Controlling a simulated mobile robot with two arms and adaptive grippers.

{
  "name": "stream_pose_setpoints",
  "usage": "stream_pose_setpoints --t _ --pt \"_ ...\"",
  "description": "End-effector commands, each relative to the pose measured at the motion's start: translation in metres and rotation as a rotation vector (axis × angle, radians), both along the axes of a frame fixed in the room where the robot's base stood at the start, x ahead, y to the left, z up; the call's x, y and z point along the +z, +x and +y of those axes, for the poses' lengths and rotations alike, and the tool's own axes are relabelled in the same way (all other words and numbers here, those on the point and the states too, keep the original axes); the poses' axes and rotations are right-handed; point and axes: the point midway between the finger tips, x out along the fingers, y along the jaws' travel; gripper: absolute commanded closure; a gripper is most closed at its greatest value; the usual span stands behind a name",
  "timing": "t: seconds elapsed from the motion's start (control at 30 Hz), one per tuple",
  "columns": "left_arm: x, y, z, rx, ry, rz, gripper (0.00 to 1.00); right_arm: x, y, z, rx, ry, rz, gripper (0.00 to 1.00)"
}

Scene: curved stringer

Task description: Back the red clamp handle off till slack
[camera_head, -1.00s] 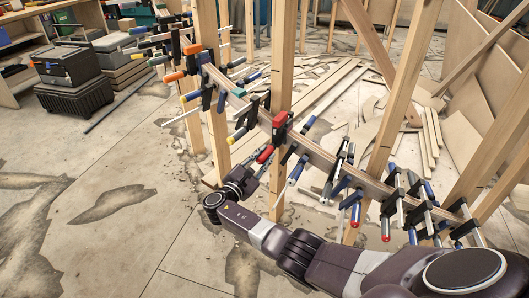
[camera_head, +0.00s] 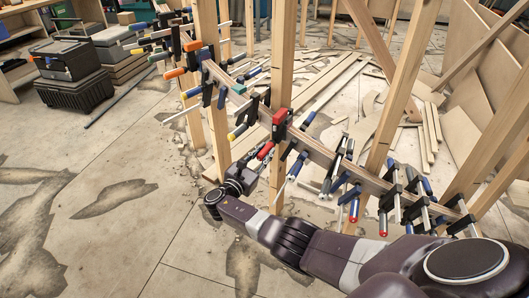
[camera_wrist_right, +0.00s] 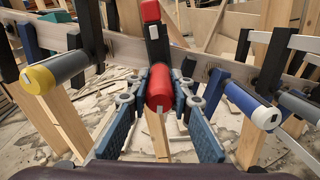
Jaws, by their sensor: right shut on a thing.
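The red clamp handle (camera_head: 265,151) hangs on the near side of the curved wooden stringer (camera_head: 318,155). Its clamp has a red upper end (camera_head: 280,118) and a dark body, and is set across the stringer close to an upright post. My right gripper (camera_head: 254,165) reaches up to the handle from below. In the right wrist view the red handle (camera_wrist_right: 160,86) sits end-on between the two blue-padded fingers (camera_wrist_right: 160,108), which are shut on it near their tips. My left gripper is not in view.
Several clamps line the stringer on both sides. A yellow-ended handle (camera_wrist_right: 40,78) is left of the gripper and a blue-and-white one (camera_wrist_right: 252,106) right. Upright posts (camera_head: 281,55) stand close by. Black cases (camera_head: 72,92) are far left; the floor at left is open.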

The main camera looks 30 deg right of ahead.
Motion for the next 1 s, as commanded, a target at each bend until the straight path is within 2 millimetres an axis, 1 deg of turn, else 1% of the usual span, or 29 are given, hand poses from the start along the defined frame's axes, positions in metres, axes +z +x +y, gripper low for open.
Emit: stream_pose_setpoints --t 0.17,0.2,0.33,0.6,0.73,0.87,1.0 --pt "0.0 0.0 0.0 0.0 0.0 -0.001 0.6 -0.001 0.0 0.0 -0.001 0.002 0.0 1.0" --pt "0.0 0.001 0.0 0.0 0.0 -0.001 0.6 -0.001 0.0 0.0 -0.001 0.002 0.0 0.77" --pt "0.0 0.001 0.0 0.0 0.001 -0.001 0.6 -0.001 0.0 0.0 -0.001 0.002 0.0 0.62" --pt "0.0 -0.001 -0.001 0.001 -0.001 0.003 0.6 0.0 0.0 0.0 0.0 0.002 -0.001 0.62" --pt "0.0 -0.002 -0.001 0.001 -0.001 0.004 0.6 -0.001 -0.003 0.007 0.002 0.003 -0.002 0.62" --pt "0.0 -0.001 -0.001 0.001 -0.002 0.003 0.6 -0.001 -0.011 0.024 0.004 0.005 -0.002 0.62" --pt "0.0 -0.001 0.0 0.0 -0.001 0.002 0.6 -0.002 -0.026 0.051 0.003 0.005 -0.001 0.62"
